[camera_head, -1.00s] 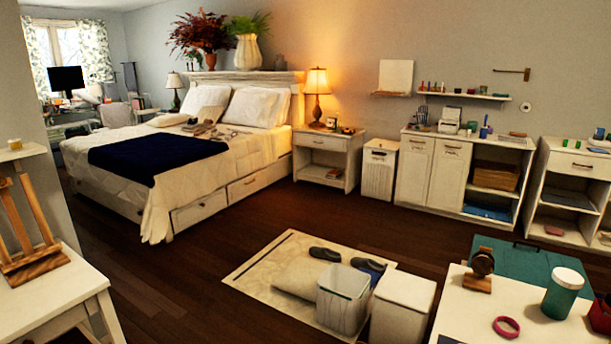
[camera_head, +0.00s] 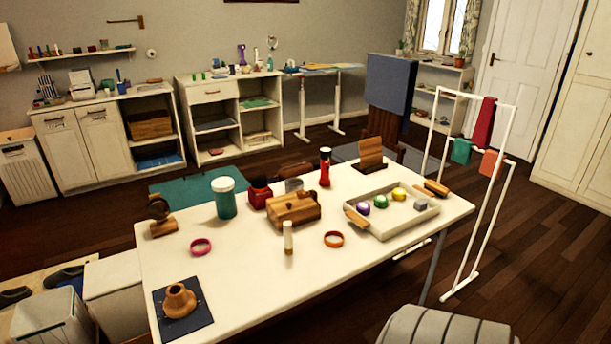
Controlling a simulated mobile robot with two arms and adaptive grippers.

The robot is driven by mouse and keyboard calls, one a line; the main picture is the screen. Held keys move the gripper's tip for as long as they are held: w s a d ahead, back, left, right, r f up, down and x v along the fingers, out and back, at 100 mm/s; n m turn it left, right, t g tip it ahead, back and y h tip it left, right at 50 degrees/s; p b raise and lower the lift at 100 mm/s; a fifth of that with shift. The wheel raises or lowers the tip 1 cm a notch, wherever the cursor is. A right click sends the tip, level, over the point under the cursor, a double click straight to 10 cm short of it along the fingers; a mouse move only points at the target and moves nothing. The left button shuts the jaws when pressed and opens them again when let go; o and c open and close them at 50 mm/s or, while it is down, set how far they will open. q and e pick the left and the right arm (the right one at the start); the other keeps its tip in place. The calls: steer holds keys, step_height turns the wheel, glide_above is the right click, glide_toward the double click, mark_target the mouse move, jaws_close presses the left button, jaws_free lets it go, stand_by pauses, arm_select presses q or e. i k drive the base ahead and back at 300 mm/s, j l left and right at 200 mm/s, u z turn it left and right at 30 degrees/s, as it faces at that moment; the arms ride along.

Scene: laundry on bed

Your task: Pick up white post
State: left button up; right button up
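I cannot tell for certain that this is the white post. A white drying rack (camera_head: 494,215) with thin white posts stands at the table's right, with red, teal and orange cloths. Neither of my grippers is in view.
The table also holds a wooden-handled tray (camera_head: 405,220) with small coloured items, a teal jar (camera_head: 224,198), a red bottle (camera_head: 325,167) and a wooden piece on a dark mat (camera_head: 200,318). A striped rounded seat (camera_head: 445,328) is at the front right. Dark floor is open beyond the rack.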

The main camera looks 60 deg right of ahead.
mark_target(288, 224)
steer(key=z, duration=1.55)
